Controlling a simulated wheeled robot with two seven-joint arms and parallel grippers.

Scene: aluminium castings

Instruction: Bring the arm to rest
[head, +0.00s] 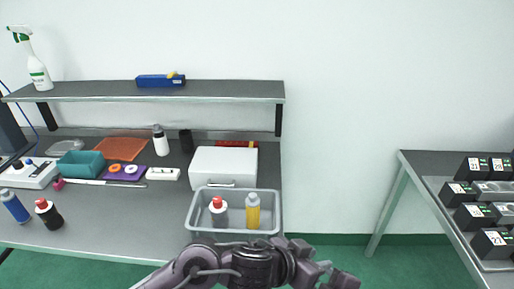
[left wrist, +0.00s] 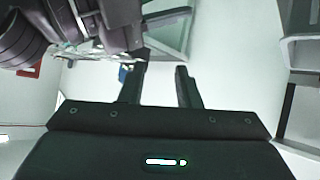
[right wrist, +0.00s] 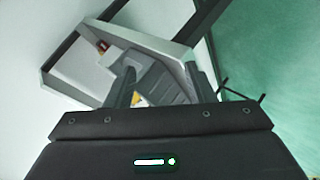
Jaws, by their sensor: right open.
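My left arm comes in along the bottom edge of the head view, in front of the bench. Its gripper (head: 335,273) is right of the grey bin, over the floor. In the left wrist view the left gripper (left wrist: 160,85) has its fingers apart with nothing seen between them. Part of my own body shows at the upper left there. My right gripper (right wrist: 160,88) shows only in the right wrist view. Its fingers are apart and empty, with a pale frame-like structure beyond them. The right arm is out of the head view.
A grey bin (head: 236,234) with a red-capped bottle (head: 219,214) and a yellow bottle (head: 253,212) stands at the bench's front right. A white box (head: 223,166) is behind it. A side table (head: 425,166) with dark boxes stands right. Open floor lies between.

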